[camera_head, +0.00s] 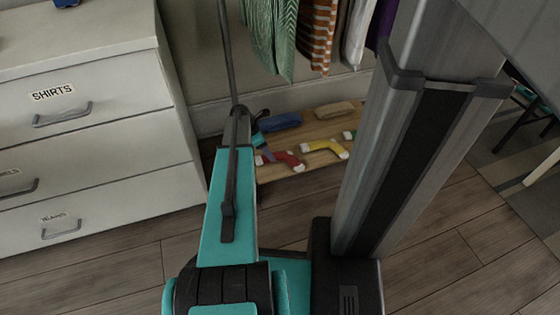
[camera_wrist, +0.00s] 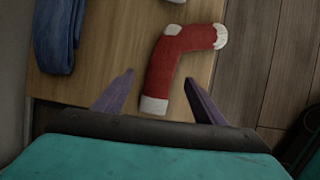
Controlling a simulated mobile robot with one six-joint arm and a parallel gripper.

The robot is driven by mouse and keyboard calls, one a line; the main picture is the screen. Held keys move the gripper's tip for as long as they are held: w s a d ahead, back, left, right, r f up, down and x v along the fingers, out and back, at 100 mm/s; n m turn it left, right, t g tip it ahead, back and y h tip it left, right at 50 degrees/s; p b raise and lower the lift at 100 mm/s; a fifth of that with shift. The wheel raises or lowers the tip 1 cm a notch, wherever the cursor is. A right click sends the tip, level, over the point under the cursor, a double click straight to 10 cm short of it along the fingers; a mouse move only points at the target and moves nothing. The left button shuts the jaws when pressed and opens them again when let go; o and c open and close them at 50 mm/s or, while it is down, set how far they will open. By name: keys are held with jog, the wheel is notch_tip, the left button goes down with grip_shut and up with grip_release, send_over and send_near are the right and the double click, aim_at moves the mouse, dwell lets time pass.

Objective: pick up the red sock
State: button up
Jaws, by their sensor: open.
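The red sock (camera_wrist: 179,62) lies flat on a low wooden board (camera_wrist: 105,75) in the wrist view. It is bent, with a white cuff near my gripper and a white tip at the upper right. In the head view the red sock (camera_head: 288,159) lies at the front of the board, left of a yellow sock. My gripper (camera_wrist: 158,88) is open, its two purple fingers spread on either side of the sock's cuff end. I cannot tell the height of the fingers above the board.
A yellow sock (camera_head: 324,147), a folded blue cloth (camera_head: 281,121) and a tan item (camera_head: 334,110) share the board. Blue fabric (camera_wrist: 60,35) lies left in the wrist view. A white dresser (camera_head: 95,130) stands left. Clothes (camera_head: 318,35) hang above.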

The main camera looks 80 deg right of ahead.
jog(key=shift+b+x, duration=0.6)
jog(key=shift+x, duration=0.4)
jog(key=shift+a+b+x, duration=0.2)
jog(key=shift+b+x, duration=0.35)
jog(key=shift+x, duration=0.55)
jog(key=shift+f, duration=0.1)
jog(key=c, duration=1.1)
